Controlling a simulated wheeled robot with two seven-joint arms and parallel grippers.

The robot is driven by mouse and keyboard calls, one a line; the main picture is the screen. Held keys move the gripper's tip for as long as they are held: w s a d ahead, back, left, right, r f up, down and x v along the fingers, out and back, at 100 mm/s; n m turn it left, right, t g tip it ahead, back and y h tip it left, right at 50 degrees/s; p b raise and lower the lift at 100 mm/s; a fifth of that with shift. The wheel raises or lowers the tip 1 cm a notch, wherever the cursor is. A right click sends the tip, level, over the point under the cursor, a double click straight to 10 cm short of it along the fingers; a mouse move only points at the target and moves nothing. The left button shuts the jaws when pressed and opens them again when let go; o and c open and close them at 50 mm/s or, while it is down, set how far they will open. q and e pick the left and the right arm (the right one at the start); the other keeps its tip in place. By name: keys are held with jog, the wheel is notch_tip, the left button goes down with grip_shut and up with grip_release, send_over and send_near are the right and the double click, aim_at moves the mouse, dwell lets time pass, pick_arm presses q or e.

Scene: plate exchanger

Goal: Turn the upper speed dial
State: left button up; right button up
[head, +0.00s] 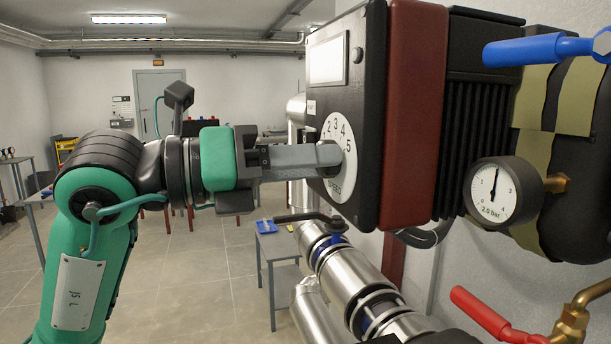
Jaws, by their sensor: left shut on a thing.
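The upper speed dial (337,127) is a white round face with black numbers and the word SPEED, on the front of a black control box (366,60). My left gripper (331,154) reaches in from the left, level, with its fingertips at the middle of the dial. It is shut on the dial's knob, which the fingers mostly hide. The fingers also cover part of the dial face, and the numbers 1 to 5 show above and to the right of them. My right gripper is not in view.
A blue lever (540,50) and a pressure gauge (494,193) stand right of the box. A red lever (490,316) is at the lower right. Steel pipes (345,275) run below the box.

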pick_arm(q)
jog(key=shift+n+b, duration=0.4)
jog(key=shift+n, duration=0.6)
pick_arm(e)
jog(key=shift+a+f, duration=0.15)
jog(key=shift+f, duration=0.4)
pick_arm(q)
jog(key=shift+r, duration=0.1)
jog(key=o, duration=1)
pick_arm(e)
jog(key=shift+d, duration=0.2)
pick_arm(q)
jog(key=b+v, duration=0.4)
jog(key=v, duration=1)
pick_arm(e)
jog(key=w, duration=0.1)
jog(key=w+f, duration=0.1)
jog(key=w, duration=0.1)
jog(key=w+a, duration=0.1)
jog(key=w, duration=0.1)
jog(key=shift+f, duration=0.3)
